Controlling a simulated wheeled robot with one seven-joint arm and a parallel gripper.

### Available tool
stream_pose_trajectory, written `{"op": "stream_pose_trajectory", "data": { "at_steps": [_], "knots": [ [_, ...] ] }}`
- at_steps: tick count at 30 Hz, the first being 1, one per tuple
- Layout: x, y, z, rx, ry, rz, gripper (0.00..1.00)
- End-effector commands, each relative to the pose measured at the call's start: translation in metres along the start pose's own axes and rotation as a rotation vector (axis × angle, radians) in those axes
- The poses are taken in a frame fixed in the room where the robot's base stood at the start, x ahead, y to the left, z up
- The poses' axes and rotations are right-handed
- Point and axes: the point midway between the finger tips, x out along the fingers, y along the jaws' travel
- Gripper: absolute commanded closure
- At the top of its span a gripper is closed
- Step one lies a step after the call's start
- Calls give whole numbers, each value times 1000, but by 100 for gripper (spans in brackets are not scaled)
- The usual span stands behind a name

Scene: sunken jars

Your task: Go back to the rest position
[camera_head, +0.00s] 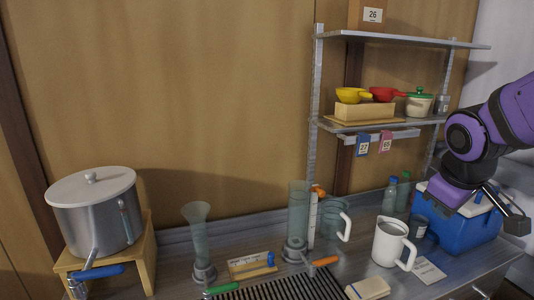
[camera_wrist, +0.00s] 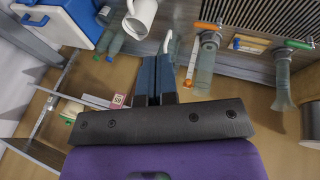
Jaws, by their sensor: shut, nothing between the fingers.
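My gripper (camera_wrist: 156,62) is shut and empty in the wrist view, its two dark fingers side by side. In the head view my purple arm reaches in from the right edge, in front of the right end of the shelf and above the blue cooler box (camera_head: 462,222). The fingertips are hard to make out in that view. The cooler also shows at the upper left of the wrist view (camera_wrist: 77,32).
A white mug (camera_head: 388,243), bottles (camera_head: 389,196) and glass cylinders (camera_head: 297,212) stand on the counter. A big pot (camera_head: 97,215) sits on a wooden stand at left. A metal shelf (camera_head: 385,123) holds yellow and red cups. The wall area left of the shelf is free.

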Motion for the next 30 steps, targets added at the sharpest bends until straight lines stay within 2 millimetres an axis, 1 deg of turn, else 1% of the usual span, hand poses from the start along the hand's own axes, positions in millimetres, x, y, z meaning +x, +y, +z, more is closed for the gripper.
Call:
{"op": "stream_pose_trajectory", "data": {
  "at_steps": [1,6,9,13,15,19,30],
  "knots": [
    [-15,-4,5,46,16,2,100],
    [-56,-17,29,219,53,-29,100],
    [-76,-26,44,314,78,-62,100],
    [-96,-37,62,415,104,-112,100],
    [-104,-41,69,452,113,-134,100],
    [-111,-46,77,495,120,-162,100],
    [-112,-47,79,506,121,-170,100]
  ]
}}
